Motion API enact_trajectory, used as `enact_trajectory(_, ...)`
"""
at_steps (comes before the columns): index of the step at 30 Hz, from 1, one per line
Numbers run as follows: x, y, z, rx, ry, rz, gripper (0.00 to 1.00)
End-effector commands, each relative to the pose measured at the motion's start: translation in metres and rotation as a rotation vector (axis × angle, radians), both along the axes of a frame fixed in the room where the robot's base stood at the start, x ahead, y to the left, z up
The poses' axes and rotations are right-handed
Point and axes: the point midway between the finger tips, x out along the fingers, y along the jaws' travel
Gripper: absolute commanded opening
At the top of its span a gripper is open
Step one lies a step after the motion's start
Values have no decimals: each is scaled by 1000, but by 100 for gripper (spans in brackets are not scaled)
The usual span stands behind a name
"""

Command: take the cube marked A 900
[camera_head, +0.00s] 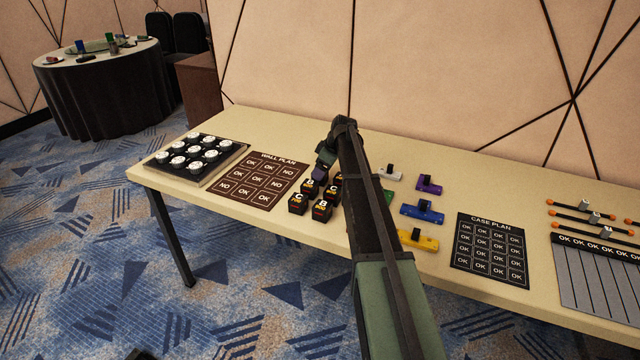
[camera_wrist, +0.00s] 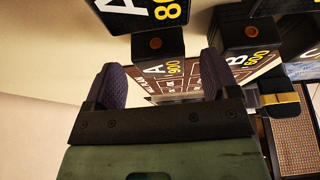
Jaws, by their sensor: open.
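In the wrist view, a black cube marked A 900 (camera_wrist: 160,58), with an orange dot, appears between my gripper's (camera_wrist: 162,72) two dark purple fingers. The gripper is open, with a finger on each side in the picture; I cannot tell how deep the cube sits between them. A cube marked A with a number starting with 8 (camera_wrist: 138,12) is at the top, and a cube marked B 900 (camera_wrist: 247,48) is to the right. In the head view, my gripper (camera_head: 320,168) is above the group of black cubes (camera_head: 298,204); the A 900 cube cannot be made out there.
Neighbouring cubes stand close to the gripper. Left on the table are the WALL PLAN sheet (camera_head: 259,181) and a tray of round pieces (camera_head: 194,158). Right are coloured blocks (camera_head: 421,213), the CASE PLAN sheet (camera_head: 490,249) and a slotted grey board (camera_head: 600,281). The wall stands behind.

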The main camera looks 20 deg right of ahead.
Motion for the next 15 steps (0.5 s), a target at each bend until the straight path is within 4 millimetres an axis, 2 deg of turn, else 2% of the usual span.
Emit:
enact_trajectory(1,3,4,-21,0,0,1,81)
enact_trajectory(3,7,7,-31,-1,-1,2,81)
enact_trajectory(10,8,9,-28,0,0,1,81)
enact_trajectory(11,8,9,-28,0,0,1,79)
enact_trajectory(15,8,8,-28,0,0,0,58)
